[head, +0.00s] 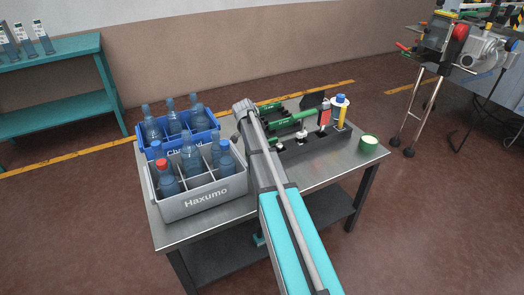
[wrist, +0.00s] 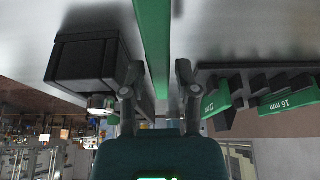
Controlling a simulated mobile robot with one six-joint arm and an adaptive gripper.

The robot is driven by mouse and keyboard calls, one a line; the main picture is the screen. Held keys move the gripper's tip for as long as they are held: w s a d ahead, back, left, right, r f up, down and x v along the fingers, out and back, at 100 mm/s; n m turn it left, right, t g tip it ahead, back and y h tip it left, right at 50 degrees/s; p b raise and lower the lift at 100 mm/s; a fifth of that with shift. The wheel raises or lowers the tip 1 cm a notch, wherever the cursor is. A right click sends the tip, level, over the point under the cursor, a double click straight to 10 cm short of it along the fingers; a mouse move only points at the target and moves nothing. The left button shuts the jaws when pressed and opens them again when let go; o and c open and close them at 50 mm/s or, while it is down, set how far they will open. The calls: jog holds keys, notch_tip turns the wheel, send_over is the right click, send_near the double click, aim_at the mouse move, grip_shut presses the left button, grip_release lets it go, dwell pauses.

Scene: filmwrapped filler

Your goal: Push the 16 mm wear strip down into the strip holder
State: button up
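In the wrist view, a long green strip (wrist: 153,40) runs from the top edge down between the fingers of my gripper (wrist: 159,72). The fingers stand apart, with a gap visible on each side of the strip. No size label shows on it. A green piece marked "16 mm" (wrist: 287,103) sits in a black slotted rack at right, beside a green piece marked "12 mm" (wrist: 210,103). In the head view, a long green strip (head: 297,118) lies above a dark fixture (head: 318,147) on the table. My arm hides my gripper there. Which part is the strip holder is unclear.
A grey bottle crate (head: 205,199) and a blue crate (head: 197,138) stand at the table's left. A green-and-white roll (head: 369,142) sits near the right corner. A blue-capped yellow bottle (head: 340,113) stands behind the fixture. A black block (wrist: 85,60) is left of my fingers.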

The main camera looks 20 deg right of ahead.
jog(key=shift+b+x, duration=0.9)
jog(key=shift+x, duration=0.4)
grip_shut()
